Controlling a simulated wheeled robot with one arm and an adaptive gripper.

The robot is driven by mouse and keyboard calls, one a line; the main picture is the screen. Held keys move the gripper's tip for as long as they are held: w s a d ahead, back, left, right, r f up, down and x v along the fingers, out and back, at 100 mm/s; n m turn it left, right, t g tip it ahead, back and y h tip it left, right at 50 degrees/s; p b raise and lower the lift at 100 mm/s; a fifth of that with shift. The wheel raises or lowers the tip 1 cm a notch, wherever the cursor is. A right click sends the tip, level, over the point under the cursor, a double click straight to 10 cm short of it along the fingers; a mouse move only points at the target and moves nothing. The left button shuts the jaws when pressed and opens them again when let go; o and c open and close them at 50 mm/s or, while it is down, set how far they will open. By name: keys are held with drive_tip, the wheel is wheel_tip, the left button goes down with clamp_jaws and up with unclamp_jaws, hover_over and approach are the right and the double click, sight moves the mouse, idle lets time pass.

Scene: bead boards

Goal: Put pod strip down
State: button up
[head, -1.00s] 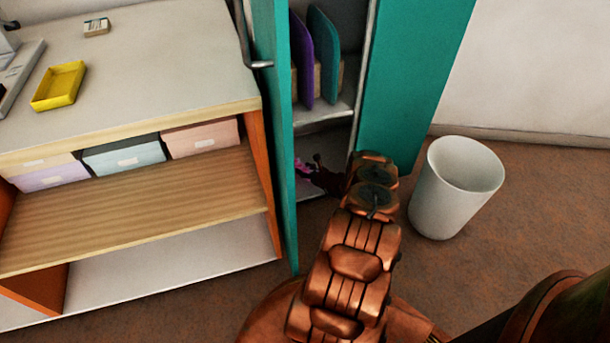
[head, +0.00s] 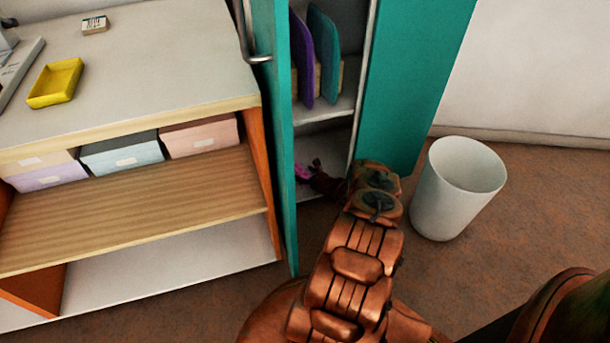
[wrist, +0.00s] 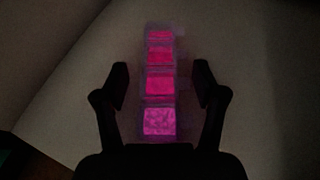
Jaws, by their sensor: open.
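The pod strip (wrist: 160,88) is a row of several clear compartments with pink contents. In the wrist view it lies on a pale surface between the two fingers of my gripper (wrist: 161,80), with a gap on each side. My gripper is open. In the head view the pod strip (head: 301,173) is a small magenta patch inside the lower part of the teal cabinet (head: 405,90). My gripper (head: 315,172) reaches in beside it, dark and partly hidden by the cabinet's door edge and my arm.
A purple board (head: 302,60) and a teal board (head: 323,55) stand on the shelf above. The open cabinet door (head: 283,150) is close on the left. A white bin (head: 455,190) stands at right. A desk (head: 160,70) holds a yellow tray (head: 55,83).

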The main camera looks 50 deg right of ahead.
drive_tip(key=shift+r, duration=0.1)
drive_tip(key=shift+s+r, duration=0.1)
drive_tip(key=shift+r, duration=0.05)
drive_tip(key=p+v, duration=0.3)
drive_tip(key=v, duration=0.7)
drive_tip(key=shift+v, duration=0.85)
drive_tip(key=shift+s, duration=0.15)
